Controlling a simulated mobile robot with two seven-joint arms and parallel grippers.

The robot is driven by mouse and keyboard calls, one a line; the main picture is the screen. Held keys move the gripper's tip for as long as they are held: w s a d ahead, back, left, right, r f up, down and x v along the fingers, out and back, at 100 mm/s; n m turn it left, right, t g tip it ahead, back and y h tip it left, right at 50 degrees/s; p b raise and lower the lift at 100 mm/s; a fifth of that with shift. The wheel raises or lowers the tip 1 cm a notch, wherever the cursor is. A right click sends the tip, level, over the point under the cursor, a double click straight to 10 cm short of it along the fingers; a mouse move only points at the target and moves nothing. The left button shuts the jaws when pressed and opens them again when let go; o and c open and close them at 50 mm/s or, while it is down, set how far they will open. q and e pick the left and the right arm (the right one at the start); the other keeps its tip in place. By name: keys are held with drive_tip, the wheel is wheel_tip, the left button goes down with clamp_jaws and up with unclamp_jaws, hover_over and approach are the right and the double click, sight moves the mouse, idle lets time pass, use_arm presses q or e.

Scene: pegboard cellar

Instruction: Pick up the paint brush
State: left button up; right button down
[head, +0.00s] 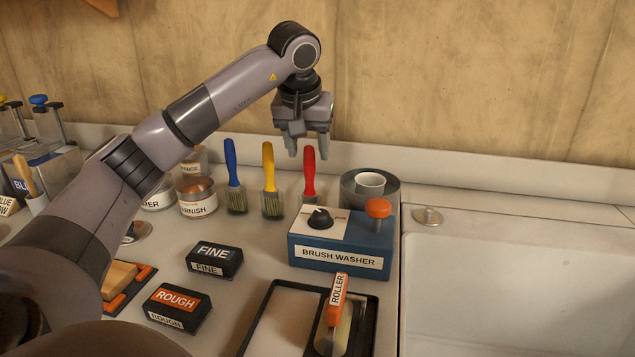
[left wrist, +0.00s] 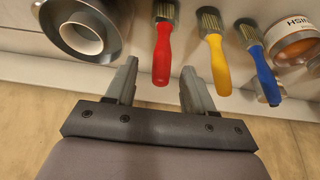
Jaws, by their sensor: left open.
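Three paint brushes stand upright, bristles down, on the counter: a blue-handled one (head: 232,175), a yellow-handled one (head: 270,180) and a red-handled one (head: 309,178). My left gripper (head: 308,154) is open and empty, pointing down at the top of the red handle. In the left wrist view the red brush (left wrist: 162,52) shows in the gap between the open fingers (left wrist: 159,67), with its handle end toward the gripper; neither finger is shut on it. The yellow brush (left wrist: 217,58) and blue brush (left wrist: 264,72) stand beside it, outside the gap. My right gripper is out of view.
Varnish tins (head: 197,196) stand left of the brushes. A roller tray (head: 268,318) and sanding blocks (head: 214,259) lie in front. A sink (head: 520,290) is at right.

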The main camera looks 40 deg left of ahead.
sight(308, 157)
use_arm(q)
drive_tip(key=x, duration=0.6)
drive_tip(key=shift+s+a, duration=0.15)
clamp_jaws()
